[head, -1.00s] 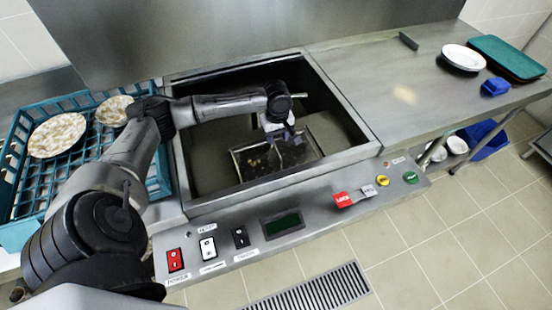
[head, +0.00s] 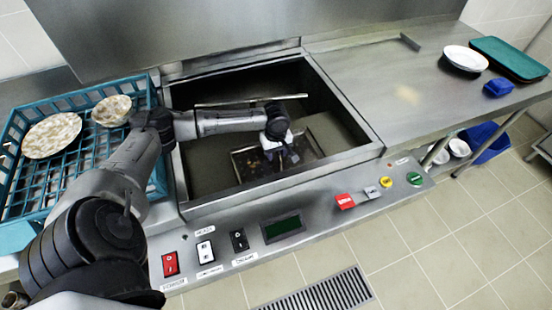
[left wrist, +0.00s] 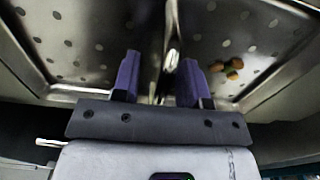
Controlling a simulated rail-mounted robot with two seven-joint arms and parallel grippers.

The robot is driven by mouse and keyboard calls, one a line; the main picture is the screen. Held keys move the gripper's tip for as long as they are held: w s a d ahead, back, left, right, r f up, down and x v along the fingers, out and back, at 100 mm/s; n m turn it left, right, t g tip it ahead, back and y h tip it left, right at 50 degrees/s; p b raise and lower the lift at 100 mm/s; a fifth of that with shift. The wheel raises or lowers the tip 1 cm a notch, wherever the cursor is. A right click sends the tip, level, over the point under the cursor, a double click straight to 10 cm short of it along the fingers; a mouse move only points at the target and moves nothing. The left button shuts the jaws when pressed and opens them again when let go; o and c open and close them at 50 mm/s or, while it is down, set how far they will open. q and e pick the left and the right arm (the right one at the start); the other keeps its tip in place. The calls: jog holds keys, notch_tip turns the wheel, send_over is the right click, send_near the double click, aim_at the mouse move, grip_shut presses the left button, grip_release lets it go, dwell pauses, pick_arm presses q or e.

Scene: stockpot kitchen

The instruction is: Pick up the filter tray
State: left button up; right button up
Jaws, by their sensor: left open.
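The filter tray (head: 243,164) is a dark metal tray low inside the open basin, with brown scraps on its left part. In the left wrist view it (left wrist: 90,45) shows a perforated metal surface, with a narrow shiny raised strip (left wrist: 172,45) down the middle. My left gripper (head: 284,157) is down in the basin over the tray and covers part of it. In the left wrist view its two purple fingers (left wrist: 160,78) are open, one on each side of the strip. I cannot tell whether they touch it. My right gripper is not in view.
The basin's metal rim (head: 345,95) surrounds the arm. A teal dish rack (head: 75,172) with plates stands at the left. The control panel (head: 318,218) runs along the front. The right counter (head: 370,70) is mostly clear, with a white plate stack (head: 465,57) and teal trays (head: 510,57) far right.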

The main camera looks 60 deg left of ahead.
pick_arm(q)
grip_shut()
dwell(0.5)
jog(key=shift+r, duration=0.6)
notch_tip(320, 180, up, 8)
jog(key=p, duration=0.3)
jog(key=shift+f, duration=0.1)
jog(key=shift+r, duration=0.6)
